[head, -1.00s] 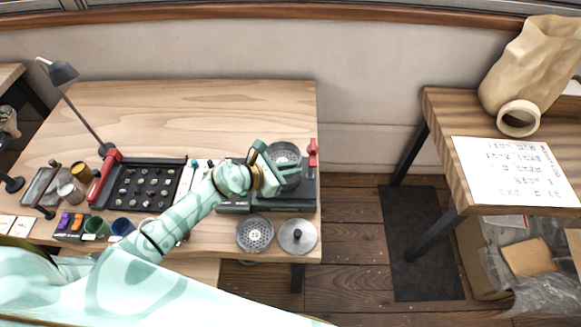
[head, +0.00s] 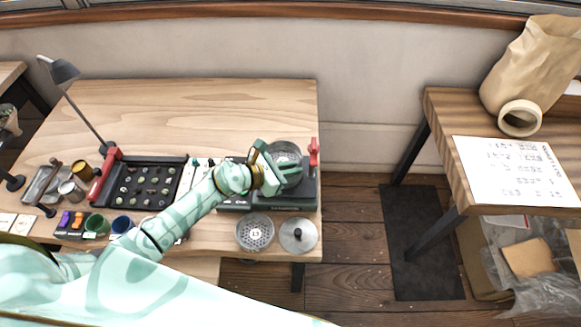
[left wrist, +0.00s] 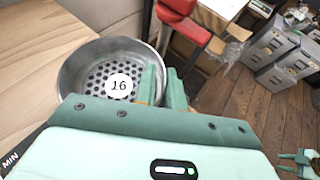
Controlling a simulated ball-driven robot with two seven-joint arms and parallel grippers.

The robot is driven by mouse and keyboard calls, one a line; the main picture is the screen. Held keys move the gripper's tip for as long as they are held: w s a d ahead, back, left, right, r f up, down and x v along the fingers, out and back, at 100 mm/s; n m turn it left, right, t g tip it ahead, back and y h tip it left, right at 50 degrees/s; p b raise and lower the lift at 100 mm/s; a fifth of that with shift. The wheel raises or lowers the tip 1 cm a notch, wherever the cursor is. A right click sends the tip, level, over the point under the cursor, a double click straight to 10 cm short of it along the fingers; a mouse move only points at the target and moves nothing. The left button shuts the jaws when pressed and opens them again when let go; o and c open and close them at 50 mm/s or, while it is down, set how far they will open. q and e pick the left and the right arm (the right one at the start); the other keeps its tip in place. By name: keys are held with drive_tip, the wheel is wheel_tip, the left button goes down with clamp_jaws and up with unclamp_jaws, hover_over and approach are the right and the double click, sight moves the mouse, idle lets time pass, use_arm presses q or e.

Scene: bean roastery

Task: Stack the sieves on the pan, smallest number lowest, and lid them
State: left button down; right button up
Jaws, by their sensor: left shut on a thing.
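My left gripper (head: 276,167) is shut on the wall of a metal sieve (head: 283,150) over the dark machine at the table's right end. In the left wrist view this sieve (left wrist: 99,75) shows a perforated bottom and a label 16. The left fingers (left wrist: 164,88) straddle its near right wall. What is under the sieve is hidden, and I cannot make out the pan. A second sieve (head: 255,243) with a blurred number, perhaps 13 or 15, lies near the table's front edge. The lid (head: 298,245), with a dark knob, lies right of it. A teal gripper-like part (left wrist: 300,161), likely my right gripper, shows small.
The dark machine (head: 300,200) has a red clamp (head: 313,147) at its right. A black tray (head: 186,166) of small round pieces, cups and a lamp (head: 62,73) stand left. The back of the table (head: 210,110) is clear. A gap separates the right-hand table (head: 450,180).

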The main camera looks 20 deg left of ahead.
use_arm(q)
drive_tip(key=shift+f, duration=0.25)
drive_tip(key=c, duration=1.7)
unclamp_jaws()
drive_tip(key=shift+c, duration=0.2)
drive_tip(key=p+v, duration=0.3)
drive_tip(key=v, duration=0.8)
